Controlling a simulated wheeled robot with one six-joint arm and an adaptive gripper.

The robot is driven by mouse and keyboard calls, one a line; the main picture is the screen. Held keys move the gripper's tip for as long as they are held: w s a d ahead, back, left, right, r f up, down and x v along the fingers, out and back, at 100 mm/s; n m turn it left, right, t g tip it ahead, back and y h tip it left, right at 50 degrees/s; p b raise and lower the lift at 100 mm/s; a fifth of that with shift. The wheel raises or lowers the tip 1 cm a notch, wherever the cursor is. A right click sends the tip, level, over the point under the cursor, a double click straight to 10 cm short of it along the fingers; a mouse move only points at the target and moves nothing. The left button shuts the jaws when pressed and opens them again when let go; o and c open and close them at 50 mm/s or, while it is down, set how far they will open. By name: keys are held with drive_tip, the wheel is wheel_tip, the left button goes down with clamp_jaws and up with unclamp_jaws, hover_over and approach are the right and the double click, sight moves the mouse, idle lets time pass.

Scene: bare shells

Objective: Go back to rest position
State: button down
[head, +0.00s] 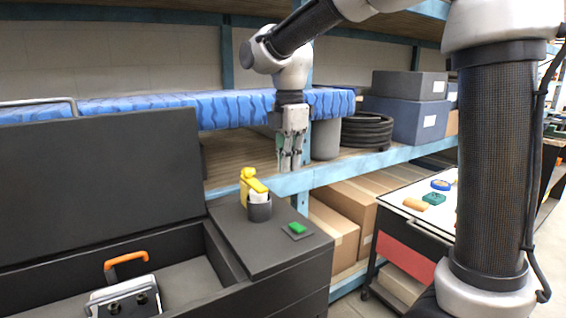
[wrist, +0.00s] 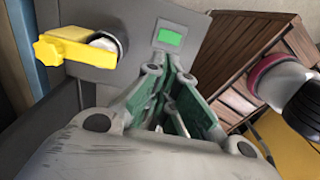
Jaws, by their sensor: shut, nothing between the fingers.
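My gripper (head: 291,158) hangs pointing down from my arm, above and a little behind the dark chest's right-hand top. It is shut and empty. In the wrist view my gripper's fingers (wrist: 178,112) come together with nothing between them. Below it, a yellow-handled item (head: 252,184) stands in a dark round holder (head: 259,210) on the chest top. It also shows in the wrist view (wrist: 68,46).
The dark chest (head: 95,165) stands open at left, with an orange-handled case (head: 125,295) inside. A cart (head: 400,205) with small items stands at right.

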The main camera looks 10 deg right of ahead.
drive_tip(key=s+d+f+m+t, duration=0.2)
drive_tip(key=s+d+m+t, duration=0.2)
drive_tip(key=s+d+m, duration=1.4)
drive_tip(key=s+m, duration=0.3)
drive_tip(key=shift+s+d+f, duration=0.2)
drive_tip(key=shift+s+d, duration=0.05)
drive_tip(key=shift+s, duration=0.1)
